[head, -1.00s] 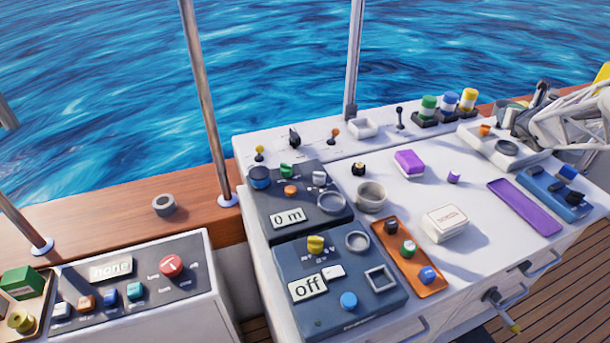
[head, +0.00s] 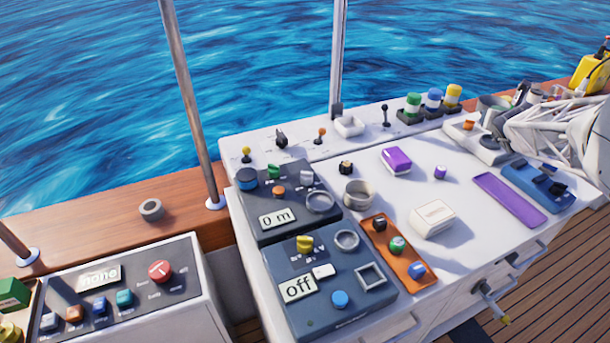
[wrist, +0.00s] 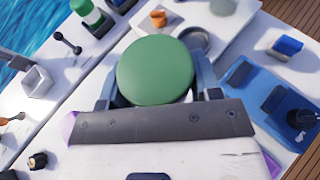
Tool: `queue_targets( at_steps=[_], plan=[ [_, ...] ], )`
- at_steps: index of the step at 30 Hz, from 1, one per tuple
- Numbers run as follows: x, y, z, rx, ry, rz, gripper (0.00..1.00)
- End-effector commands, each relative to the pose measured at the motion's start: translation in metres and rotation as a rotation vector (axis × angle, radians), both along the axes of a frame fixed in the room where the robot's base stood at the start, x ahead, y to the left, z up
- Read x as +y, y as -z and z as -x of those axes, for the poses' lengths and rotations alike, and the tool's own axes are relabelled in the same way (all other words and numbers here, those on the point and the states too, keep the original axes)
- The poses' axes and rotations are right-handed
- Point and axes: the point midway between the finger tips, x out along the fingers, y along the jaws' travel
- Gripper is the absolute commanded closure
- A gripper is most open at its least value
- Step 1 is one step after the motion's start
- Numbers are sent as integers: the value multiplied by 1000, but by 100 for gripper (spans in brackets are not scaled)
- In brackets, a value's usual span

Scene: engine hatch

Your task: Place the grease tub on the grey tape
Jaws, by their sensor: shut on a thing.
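The grease tub, seen from above as a round green lid (wrist: 156,70), is held between the two fingers of my gripper (wrist: 155,92) in the wrist view. In the head view my gripper (head: 508,103) is at the far right, above the back right of the white console, and the tub is hard to make out there. A thick grey ring (head: 151,209), which looks like a roll of tape, lies flat on the wooden ledge at the left. Another grey ring (head: 359,194) sits on the console beside the dark panels. I cannot tell for sure which is the tape.
An orange tray (head: 385,225) with several knobs, a white box (head: 433,218) and a purple block (head: 397,160) stand on the console. Metal posts (head: 190,100) rise at the ledge. A control box (head: 120,300) stands at lower left. The ledge around its ring is clear.

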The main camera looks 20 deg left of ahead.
Motion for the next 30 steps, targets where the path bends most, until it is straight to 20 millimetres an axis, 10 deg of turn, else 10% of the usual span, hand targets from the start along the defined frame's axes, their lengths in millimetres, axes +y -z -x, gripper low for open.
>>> queue_targets(
  at_steps=[30],
  plan=[
    [282, 21, 31, 0, -357, -1, 69]
  ],
)
